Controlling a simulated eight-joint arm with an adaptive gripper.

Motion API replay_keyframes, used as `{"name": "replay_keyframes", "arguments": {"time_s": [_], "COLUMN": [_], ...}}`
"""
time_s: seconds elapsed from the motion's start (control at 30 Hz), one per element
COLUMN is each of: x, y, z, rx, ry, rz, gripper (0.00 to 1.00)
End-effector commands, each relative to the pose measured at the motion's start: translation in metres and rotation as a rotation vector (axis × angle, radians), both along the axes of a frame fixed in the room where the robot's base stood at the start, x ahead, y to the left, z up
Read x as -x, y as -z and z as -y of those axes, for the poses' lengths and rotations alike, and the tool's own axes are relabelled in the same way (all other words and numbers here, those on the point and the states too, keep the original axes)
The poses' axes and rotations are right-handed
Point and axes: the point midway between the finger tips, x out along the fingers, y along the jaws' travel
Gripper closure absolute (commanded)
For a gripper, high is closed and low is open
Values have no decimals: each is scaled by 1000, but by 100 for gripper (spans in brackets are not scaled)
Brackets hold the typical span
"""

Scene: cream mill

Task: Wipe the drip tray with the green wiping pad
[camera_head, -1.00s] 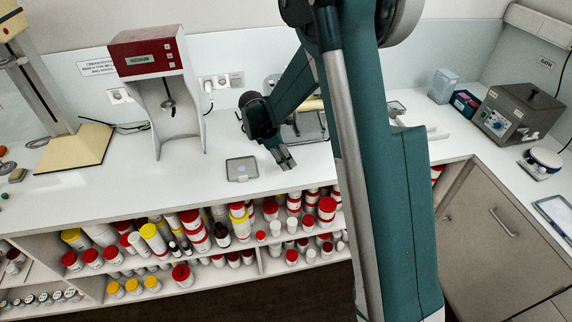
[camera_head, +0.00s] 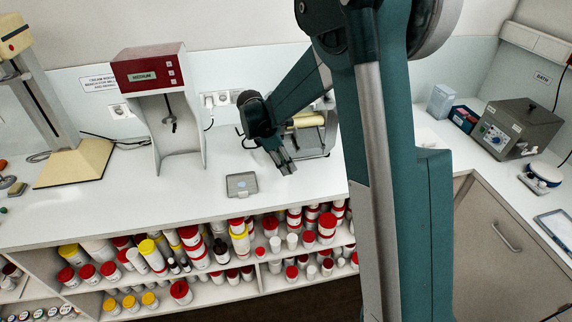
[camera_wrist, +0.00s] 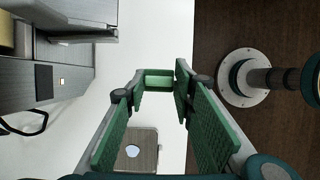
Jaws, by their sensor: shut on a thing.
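The drip tray (camera_head: 232,181) is a small grey square tray on the white bench, with a pale bluish spot on it. It also shows in the wrist view (camera_wrist: 147,141), below the gripper's fingers in the picture. My gripper (camera_head: 288,168) is to the right of the tray and a little behind it, apart from it. In the wrist view its fingers (camera_wrist: 160,88) are shut on the green wiping pad (camera_wrist: 158,76), a small block at the fingertips. The pad cannot be made out in the head view.
A metal mill with a cream roller (camera_head: 305,120) stands behind my gripper. A red-topped mixer (camera_head: 150,72) stands left of it. Shelves of jars (camera_head: 200,250) lie under the bench's front edge.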

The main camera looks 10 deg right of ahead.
Motion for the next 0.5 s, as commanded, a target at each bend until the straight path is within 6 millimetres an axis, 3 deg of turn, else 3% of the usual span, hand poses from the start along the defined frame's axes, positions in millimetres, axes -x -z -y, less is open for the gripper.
{"name": "replay_keyframes", "arguments": {"time_s": [0.13, 0.17, 0.23, 0.5], "x": [0, 0, 0, -2], "y": [0, 0, 0, 0], "z": [0, 0, 0, -5], "rx": [0, 0, 0, 0], "ry": [0, 0, 0, -1], "rz": [0, 0, 0, 0], "gripper": [82, 75, 84, 84]}}
